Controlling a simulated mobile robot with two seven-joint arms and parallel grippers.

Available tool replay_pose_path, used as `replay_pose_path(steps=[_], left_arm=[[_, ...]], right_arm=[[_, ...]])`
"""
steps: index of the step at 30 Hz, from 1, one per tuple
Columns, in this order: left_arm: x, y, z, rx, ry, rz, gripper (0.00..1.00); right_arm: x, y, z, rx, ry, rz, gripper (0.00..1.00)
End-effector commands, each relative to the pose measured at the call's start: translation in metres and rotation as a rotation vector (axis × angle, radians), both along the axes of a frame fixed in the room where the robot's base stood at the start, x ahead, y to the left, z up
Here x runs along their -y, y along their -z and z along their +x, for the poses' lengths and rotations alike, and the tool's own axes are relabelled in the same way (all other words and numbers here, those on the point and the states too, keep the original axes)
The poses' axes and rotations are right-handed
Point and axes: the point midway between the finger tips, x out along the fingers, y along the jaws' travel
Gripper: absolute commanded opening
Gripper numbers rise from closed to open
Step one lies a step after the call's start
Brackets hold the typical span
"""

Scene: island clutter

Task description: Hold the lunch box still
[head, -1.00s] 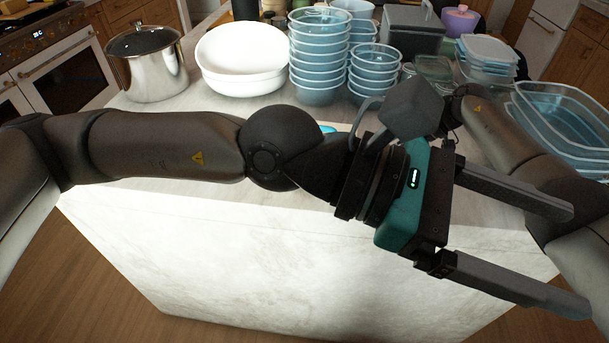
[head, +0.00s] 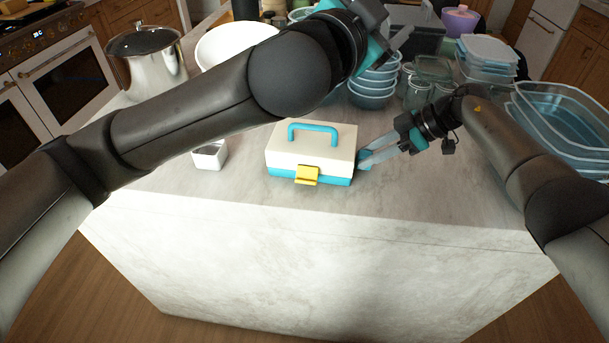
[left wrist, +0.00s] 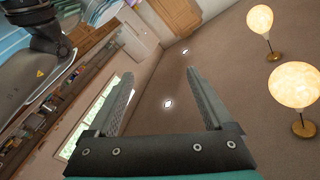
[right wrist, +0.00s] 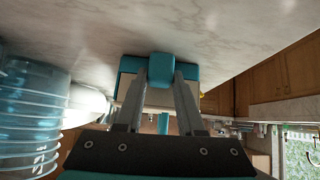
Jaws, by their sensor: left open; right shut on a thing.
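The lunch box (head: 312,152) stands upright near the front edge of the island, with a cream body, blue base, blue top handle and yellow front latch (head: 306,175). Its lid is down. My right gripper (head: 366,160) is at the box's right side, shut on a blue part low on that side. In the right wrist view the fingers (right wrist: 162,88) close on this blue part of the box (right wrist: 162,66). My left gripper (left wrist: 160,90) is open and empty, raised high over the back of the island; its fingers show plainly in the left wrist view.
A small white square container (head: 209,155) stands left of the box. A steel pot (head: 146,62), a white bowl (head: 225,45), stacked blue bowls (head: 372,88) and clear containers (head: 560,115) fill the back and right. The counter's front strip is clear.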

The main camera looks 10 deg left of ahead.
Motion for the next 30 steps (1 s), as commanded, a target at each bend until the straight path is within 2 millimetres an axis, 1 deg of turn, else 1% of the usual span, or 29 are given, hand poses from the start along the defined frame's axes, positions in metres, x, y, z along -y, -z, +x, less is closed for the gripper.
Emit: replay_pose_path(steps=[1,3,6,8,9,13,15,18,21,25,28,30], left_arm=[[-0.009,0.016,0.006,-0.113,-0.045,-0.047,0.85],[-0.021,0.04,0.01,-0.271,-0.11,-0.109,0.85],[-0.038,0.075,0.008,-0.492,-0.211,-0.182,0.85],[-0.048,0.095,0.003,-0.619,-0.275,-0.218,0.85],[-0.054,0.108,-0.003,-0.702,-0.318,-0.238,0.85],[-0.071,0.143,-0.026,-0.945,-0.458,-0.279,0.85],[-0.079,0.156,-0.04,-1.05,-0.525,-0.287,0.85],[-0.089,0.169,-0.057,-1.164,-0.604,-0.285,0.85],[-0.096,0.176,-0.07,-1.235,-0.657,-0.278,0.85],[-0.1,0.182,-0.077,-1.277,-0.69,-0.271,0.85],[-0.1,0.19,-0.075,-1.285,-0.697,-0.27,0.85],[-0.1,0.201,-0.071,-1.287,-0.699,-0.269,0.85]], right_arm=[[0.001,0.002,0.0,0.0,0.0,-0.005,0.0],[0.001,0.002,0.0,0.0,0.0,-0.005,0.0],[0.001,0.002,0.0,0.0,0.0,-0.005,0.0],[0.001,0.002,0.0,0.0,0.0,-0.005,0.0],[0.001,0.002,0.0,0.0,0.0,-0.005,0.0],[0.001,0.002,0.0,0.0,0.0,-0.005,0.0],[0.001,0.002,0.0,0.0,0.0,-0.005,0.0],[0.001,0.002,0.0,0.0,0.0,-0.005,0.0],[0.001,0.002,0.0,0.0,0.0,-0.005,0.0],[0.001,0.002,0.0,0.0,0.0,-0.005,0.0],[0.001,0.002,0.0,0.0,0.0,-0.005,0.0],[0.001,0.002,0.0,0.0,0.0,-0.005,0.0]])
